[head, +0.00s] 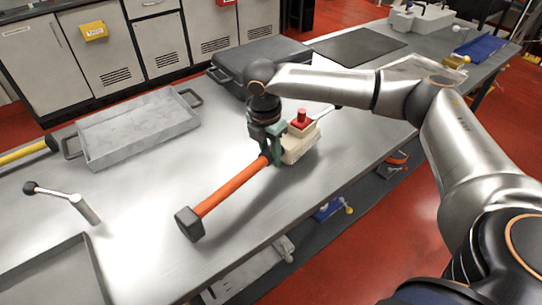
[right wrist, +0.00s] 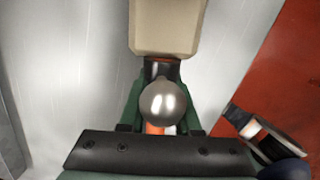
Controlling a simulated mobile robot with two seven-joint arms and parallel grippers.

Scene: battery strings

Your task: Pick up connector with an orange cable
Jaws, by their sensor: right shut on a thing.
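The connector with an orange cable runs as a straight orange cable (head: 232,185) diagonally over the metal table (head: 150,225). A dark block (head: 188,223) ends it at the near left. Its other, black end meets a beige block with a red knob (head: 300,120). My right gripper (head: 272,150), with green fingers, is shut on the connector at that black end. In the right wrist view the fingers flank the black collar (right wrist: 161,69), below the beige block (right wrist: 166,25). A shiny ball hides part of the grip. Whether the connector touches the table there is unclear. My left gripper is not in view.
A grey metal tray (head: 92,159) lies at the back left, and a dark case (head: 262,55) stands behind my gripper. A metal handle with a black knob (head: 80,205) is at the left. Another tray edge (head: 93,265) is at the near left. Table between is clear.

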